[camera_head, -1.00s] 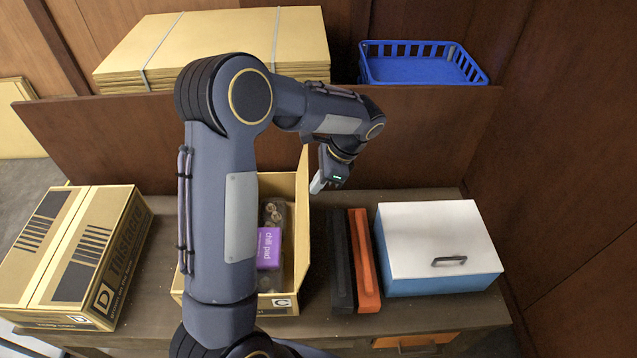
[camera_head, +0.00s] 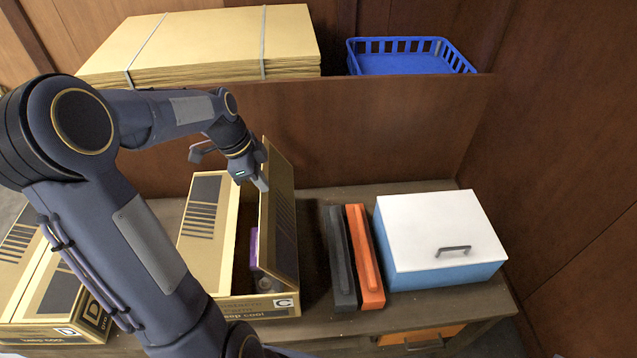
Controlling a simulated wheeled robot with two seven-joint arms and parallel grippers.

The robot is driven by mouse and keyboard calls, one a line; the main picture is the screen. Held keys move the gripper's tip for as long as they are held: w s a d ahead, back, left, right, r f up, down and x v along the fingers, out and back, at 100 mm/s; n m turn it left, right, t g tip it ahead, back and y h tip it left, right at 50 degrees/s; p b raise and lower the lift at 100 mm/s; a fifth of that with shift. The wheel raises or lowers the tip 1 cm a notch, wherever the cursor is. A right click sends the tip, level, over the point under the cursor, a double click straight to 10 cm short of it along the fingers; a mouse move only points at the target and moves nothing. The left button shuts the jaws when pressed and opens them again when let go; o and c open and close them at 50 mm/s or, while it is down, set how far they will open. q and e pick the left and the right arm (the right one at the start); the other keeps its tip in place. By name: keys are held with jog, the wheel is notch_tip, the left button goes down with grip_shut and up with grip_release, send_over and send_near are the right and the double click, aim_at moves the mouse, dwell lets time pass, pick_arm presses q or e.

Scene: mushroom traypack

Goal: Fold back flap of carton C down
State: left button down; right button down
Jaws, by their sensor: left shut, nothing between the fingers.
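Carton C (camera_head: 257,306) is a tan box on the bench, marked with a C at its front right corner. A tan flap panel with dark stripes (camera_head: 205,225) lies over its left part. A right-hand flap (camera_head: 284,220) stands up steeply, leaning. A dark gap between them shows a bit of a purple label (camera_head: 254,247) inside. My left gripper (camera_head: 262,183) is shut and empty at the upper edge of the standing flap, on its left side; I cannot tell whether it touches. The carton's far edge is partly hidden. My right gripper is not in view.
Carton D (camera_head: 85,318) stands at the left, partly behind my left arm. A black bar (camera_head: 340,258) and an orange bar (camera_head: 364,255) lie right of carton C, then a white-lidded blue box (camera_head: 440,240). A blue basket (camera_head: 410,60) and flat cardboard (camera_head: 200,45) sit beyond the partition.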

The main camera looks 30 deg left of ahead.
pick_arm(q)
jog(key=s+a+f+t+h+b, duration=0.25)
jog(key=a+f+b, duration=0.2)
jog(key=b, duration=0.25)
jog(key=t+h+b, duration=0.2)
jog(key=h+b, duration=0.2)
jog(key=b, duration=0.7)
send_over(231, 224)
jog(key=shift+g, duration=0.25)
jog(key=f, duration=0.5)
jog(key=shift+w+d+f, duration=0.15)
jog(key=shift+d+f, duration=0.05)
jog(key=shift+f, duration=0.15)
jog(key=shift+a+f+b, duration=0.25)
jog(key=shift+f+b, duration=0.5)
jog(key=shift+b, duration=0.25)
